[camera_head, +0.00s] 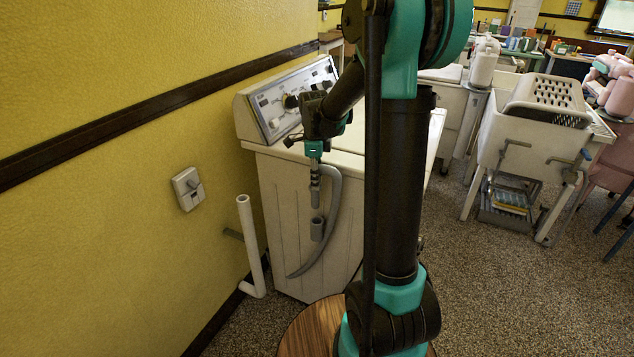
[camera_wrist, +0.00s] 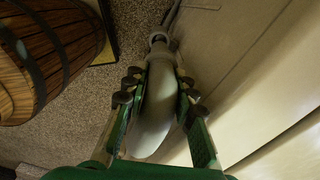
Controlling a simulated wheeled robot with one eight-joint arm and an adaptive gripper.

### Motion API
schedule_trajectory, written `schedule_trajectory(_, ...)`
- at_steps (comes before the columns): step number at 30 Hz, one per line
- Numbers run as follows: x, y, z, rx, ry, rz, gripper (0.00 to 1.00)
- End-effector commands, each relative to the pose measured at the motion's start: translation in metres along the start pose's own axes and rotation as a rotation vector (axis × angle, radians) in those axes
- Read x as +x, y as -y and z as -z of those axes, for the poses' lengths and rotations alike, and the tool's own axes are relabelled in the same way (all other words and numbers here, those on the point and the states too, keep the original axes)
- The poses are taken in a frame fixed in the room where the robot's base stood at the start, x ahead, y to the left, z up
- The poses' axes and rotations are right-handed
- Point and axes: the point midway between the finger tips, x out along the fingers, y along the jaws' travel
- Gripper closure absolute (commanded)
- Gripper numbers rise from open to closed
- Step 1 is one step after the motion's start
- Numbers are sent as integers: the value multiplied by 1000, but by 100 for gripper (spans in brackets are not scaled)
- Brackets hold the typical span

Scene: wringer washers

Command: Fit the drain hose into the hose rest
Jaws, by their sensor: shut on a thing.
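The grey drain hose (camera_head: 333,212) arches at the top and hangs in a curve beside the white washer's side (camera_head: 285,220), its lower end near the floor. My gripper (camera_head: 315,188) points down at the hose's upper part. In the wrist view my gripper (camera_wrist: 158,82) has its fingers on both sides of the pale hose (camera_wrist: 152,115) and is shut on it. A short grey cup-like piece (camera_head: 317,229) sits just below my gripper, against the washer's side. It looks like the hose rest, but I cannot tell for sure, nor whether the hose enters it.
A white standpipe (camera_head: 249,240) stands by the yellow wall, left of the washer. A round wooden barrel (camera_wrist: 50,50) stands close by. A white tub (camera_head: 530,140) with a basket is at the right. The floor between is open.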

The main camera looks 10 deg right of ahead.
Motion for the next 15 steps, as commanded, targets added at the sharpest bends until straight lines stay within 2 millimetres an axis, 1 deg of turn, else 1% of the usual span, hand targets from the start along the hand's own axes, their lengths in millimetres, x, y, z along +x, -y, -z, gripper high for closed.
schedule_trajectory(3,-4,-2,0,67,-1,2,100)
schedule_trajectory(6,-5,-2,0,94,-2,2,100)
schedule_trajectory(15,-5,-2,0,101,-2,2,100)
